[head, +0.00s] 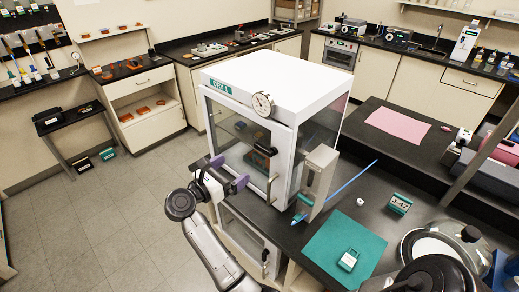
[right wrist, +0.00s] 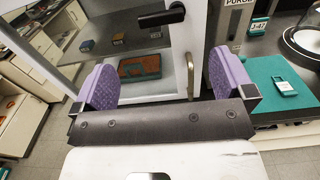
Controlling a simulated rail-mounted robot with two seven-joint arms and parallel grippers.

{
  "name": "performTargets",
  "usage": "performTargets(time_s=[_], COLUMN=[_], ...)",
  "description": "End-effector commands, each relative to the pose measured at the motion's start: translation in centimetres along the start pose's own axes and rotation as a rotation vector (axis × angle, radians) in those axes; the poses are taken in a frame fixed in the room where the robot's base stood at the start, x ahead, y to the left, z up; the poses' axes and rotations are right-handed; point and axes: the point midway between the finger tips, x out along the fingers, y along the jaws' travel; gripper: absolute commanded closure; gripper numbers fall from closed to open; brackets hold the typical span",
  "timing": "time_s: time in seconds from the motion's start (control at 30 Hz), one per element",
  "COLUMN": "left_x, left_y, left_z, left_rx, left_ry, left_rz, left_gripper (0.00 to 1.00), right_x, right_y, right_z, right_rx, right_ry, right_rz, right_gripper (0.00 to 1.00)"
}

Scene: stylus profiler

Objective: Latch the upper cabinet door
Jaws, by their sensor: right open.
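The upper cabinet is a white box marked DRY 1 (head: 220,86), with a round gauge on its top edge. Its upper door (head: 232,135) is a glass pane in a white frame. A black latch lever (head: 265,150) sits on the door's right side; it also shows at the top of the right wrist view (right wrist: 162,17). A pale vertical handle (right wrist: 190,75) is below it. My right gripper (head: 228,173) is open and empty in front of the door, its purple pads apart, below the lever. I cannot tell whether the door is fully seated. My left gripper is out of view.
A grey purge box (head: 320,172) stands right of the door. A lower cabinet door (head: 246,240) is below. The bench at right holds a green mat (head: 345,248), a blue rod (head: 345,180) and a J-47 block (head: 399,204).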

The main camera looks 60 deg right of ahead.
Motion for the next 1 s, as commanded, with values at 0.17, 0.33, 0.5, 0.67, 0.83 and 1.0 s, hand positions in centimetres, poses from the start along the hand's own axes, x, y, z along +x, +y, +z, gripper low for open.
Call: performTargets(time_s=[0.17,0.33,0.5,0.67,0.83,1.0], left_x=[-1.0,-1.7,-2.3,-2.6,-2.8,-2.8], left_y=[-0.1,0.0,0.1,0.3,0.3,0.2], left_z=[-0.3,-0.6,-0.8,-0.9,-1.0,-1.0], left_rx=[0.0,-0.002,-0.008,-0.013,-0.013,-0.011], left_ry=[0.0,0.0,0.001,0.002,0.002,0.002], left_rz=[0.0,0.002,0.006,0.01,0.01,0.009], left_gripper=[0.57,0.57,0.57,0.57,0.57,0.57], right_x=[3.4,6.6,9.2,11.0,12.0,12.3], right_y=[-0.1,0.0,0.0,0.0,0.0,0.0], right_z=[0.4,0.4,0.3,0.2,0.1,0.1], right_rx=[-0.001,-0.001,-0.002,-0.003,-0.002,-0.002], right_ry=[-0.004,-0.005,-0.004,-0.004,-0.002,-0.002], right_rz=[-0.004,-0.002,-0.001,0.0,0.001,0.001], right_gripper=[0.0,0.0,0.0,0.0,0.0,0.0])
